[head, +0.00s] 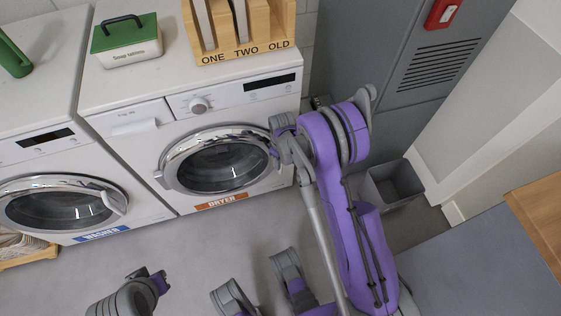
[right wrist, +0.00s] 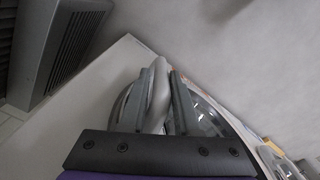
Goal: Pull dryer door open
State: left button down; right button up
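The dryer (head: 140,145) is a white front-loader with an orange DRYER label. Its round door (head: 222,162) has a chrome rim and dark glass and looks shut or nearly so; a small gap cannot be ruled out. My right gripper (head: 280,146) is at the door's right edge and hides the handle in the head view. In the right wrist view, the pale door handle (right wrist: 158,92) lies between the two fingers of the right gripper (right wrist: 161,85), which look closed against it. My left gripper (head: 157,281) is low in the head view, away from the dryer; its fingers are unclear.
A washer (head: 35,155) stands left of the dryer. A green-lidded box (head: 125,42) and a wooden holder (head: 245,40) stand on the dryer. The floor before the dryer (head: 200,245) is clear.

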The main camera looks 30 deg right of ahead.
grip_shut()
jog(key=shift+a, duration=0.1)
jog(key=shift+a, duration=0.15)
dwell(0.8)
